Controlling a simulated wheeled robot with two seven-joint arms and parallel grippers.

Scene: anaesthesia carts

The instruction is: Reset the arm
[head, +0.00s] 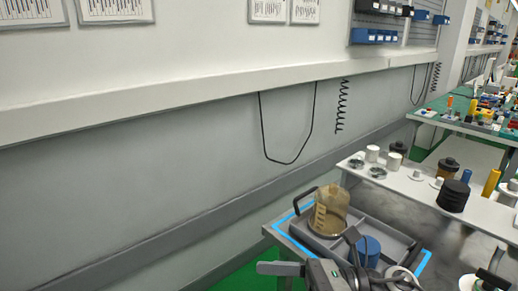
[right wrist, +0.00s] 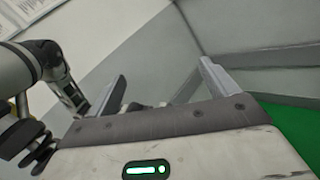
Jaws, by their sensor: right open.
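My right gripper (right wrist: 160,92) is open in the right wrist view, its two pale fingers spread wide with nothing between them. Beyond the fingers are grey wall panels. In the head view a dark gripper-like part of mine with a grey finger (head: 282,268) shows at the bottom edge, in front of the tray's near side. Most of it is cut off by the frame. My left gripper cannot be made out in either view. Dark jointed arm links show at the left of the right wrist view.
A grey tray (head: 383,232) with a blue outline holds an amber jar (head: 328,212) and a blue cylinder (head: 367,251). A white shelf (head: 415,190) behind carries a black stack (head: 453,196) and several small items. Wall and green floor lie open at left.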

